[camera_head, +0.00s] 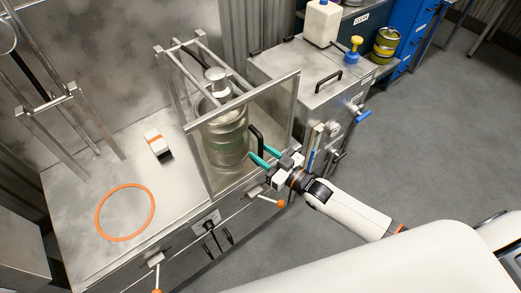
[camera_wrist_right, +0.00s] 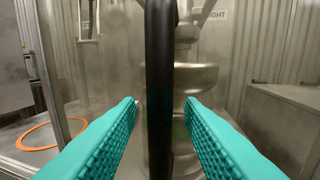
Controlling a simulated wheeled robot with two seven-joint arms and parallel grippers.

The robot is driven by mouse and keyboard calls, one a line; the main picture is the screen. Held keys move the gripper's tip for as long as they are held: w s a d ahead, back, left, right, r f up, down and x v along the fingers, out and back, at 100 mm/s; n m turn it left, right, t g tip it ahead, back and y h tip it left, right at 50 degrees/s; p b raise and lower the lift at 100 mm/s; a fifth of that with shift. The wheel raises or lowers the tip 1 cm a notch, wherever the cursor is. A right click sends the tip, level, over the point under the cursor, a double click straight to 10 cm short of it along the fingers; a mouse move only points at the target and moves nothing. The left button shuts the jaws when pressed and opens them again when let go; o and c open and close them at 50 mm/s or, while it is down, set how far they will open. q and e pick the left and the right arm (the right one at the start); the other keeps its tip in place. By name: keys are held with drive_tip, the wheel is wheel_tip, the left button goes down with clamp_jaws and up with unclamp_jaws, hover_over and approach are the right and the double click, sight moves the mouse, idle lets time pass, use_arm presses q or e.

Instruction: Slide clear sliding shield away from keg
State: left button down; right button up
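The clear sliding shield (camera_head: 275,103) is a transparent panel in a metal frame, standing in front of the keg. It has a black vertical handle (camera_head: 256,139) on its front. The steel keg (camera_head: 224,138) stands upright behind the panel. My right gripper (camera_head: 260,153) has teal fingers and is at the handle. In the right wrist view the handle (camera_wrist_right: 160,75) runs vertically between the two open fingers (camera_wrist_right: 160,108), with gaps visible on both sides. The keg (camera_wrist_right: 192,80) shows behind the handle, partly hidden. My left gripper is not in view.
Orange-tipped levers (camera_head: 277,202) stick out of the bench front. A steel cabinet (camera_head: 300,72) stands to the right. Grey floor (camera_head: 430,130) lies open beyond.

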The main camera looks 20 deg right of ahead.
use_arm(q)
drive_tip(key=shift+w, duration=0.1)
use_arm(e)
drive_tip(key=shift+w+a, duration=0.25)
drive_tip(key=shift+w, duration=0.15)
drive_tip(key=shift+c, duration=0.2)
clamp_jaws()
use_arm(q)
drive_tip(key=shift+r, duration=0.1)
